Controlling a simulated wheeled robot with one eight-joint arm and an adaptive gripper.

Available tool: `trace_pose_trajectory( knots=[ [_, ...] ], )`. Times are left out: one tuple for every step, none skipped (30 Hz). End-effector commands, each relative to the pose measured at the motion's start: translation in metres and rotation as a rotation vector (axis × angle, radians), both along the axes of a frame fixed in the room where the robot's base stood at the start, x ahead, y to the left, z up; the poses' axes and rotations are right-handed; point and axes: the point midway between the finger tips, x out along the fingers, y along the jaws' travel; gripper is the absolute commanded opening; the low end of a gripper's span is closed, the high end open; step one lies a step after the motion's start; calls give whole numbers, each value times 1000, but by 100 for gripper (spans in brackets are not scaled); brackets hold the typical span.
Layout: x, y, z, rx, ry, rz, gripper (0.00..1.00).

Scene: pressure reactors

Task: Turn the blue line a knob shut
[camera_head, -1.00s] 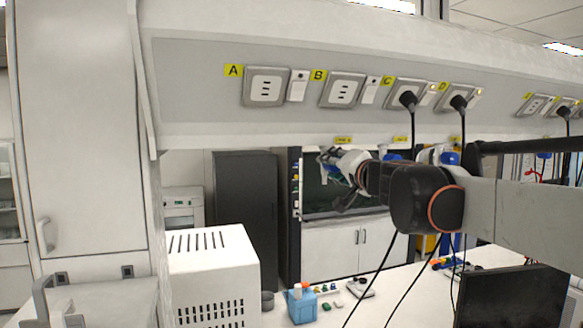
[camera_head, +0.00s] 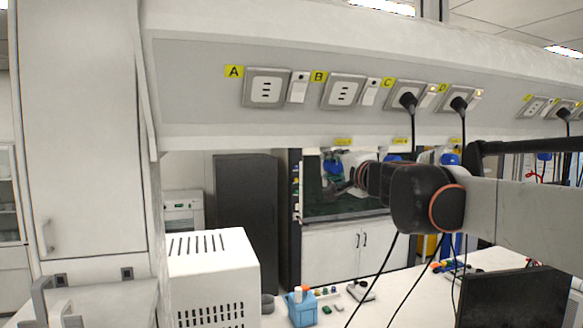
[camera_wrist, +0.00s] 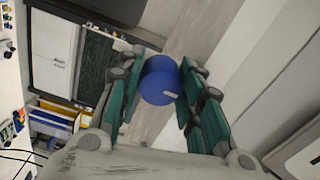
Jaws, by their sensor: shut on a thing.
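A round blue knob (camera_wrist: 158,80) with a short white mark near its lower right edge sits between the green fingers of my gripper (camera_wrist: 156,88) in the wrist view. The fingers are shut on it from both sides. In the head view my gripper (camera_head: 337,178) is below the shelf, under a yellow label (camera_head: 343,142) too small to read. Blue shows at the gripper there (camera_head: 333,165). My wrist and fingers partly hide the knob's mount.
Another blue part (camera_head: 450,158) hangs under the shelf to the right. Black plugs with cables (camera_head: 408,101) hang from the sockets. A white box (camera_head: 212,262), a blue holder (camera_head: 301,308) and a black monitor (camera_head: 513,297) stand on the bench below.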

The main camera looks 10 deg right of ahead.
Motion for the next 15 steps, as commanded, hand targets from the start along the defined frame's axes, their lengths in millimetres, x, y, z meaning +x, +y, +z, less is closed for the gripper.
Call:
trace_pose_trajectory(
  knots=[
    [0, 0, -1, 1, 0, 0, 10],
    [0, 0, -1, 1, 0, 0, 10],
    [0, 0, -1, 0, 0, 0, 10],
    [0, 0, -1, 0, 0, 0, 10],
    [0, 0, -1, 0, 0, 0, 10],
    [0, 0, -1, 0, 0, 0, 10],
    [0, 0, -1, 0, 0, 0, 10],
    [0, 0, -1, 0, 0, 0, 36],
    [0, 0, -1, 0, 0, 0, 45],
    [0, 0, -1, 0, 0, 0, 52],
    [0, 0, -1, 0, 0, 0, 54],
    [0, 0, -1, 0, 0, 0, 54],
    [0, 0, -1, 0, 0, 0, 54],
    [0, 0, -1, 0, 0, 0, 54],
    [0, 0, -1, 0, 0, 0, 54]
  ],
)
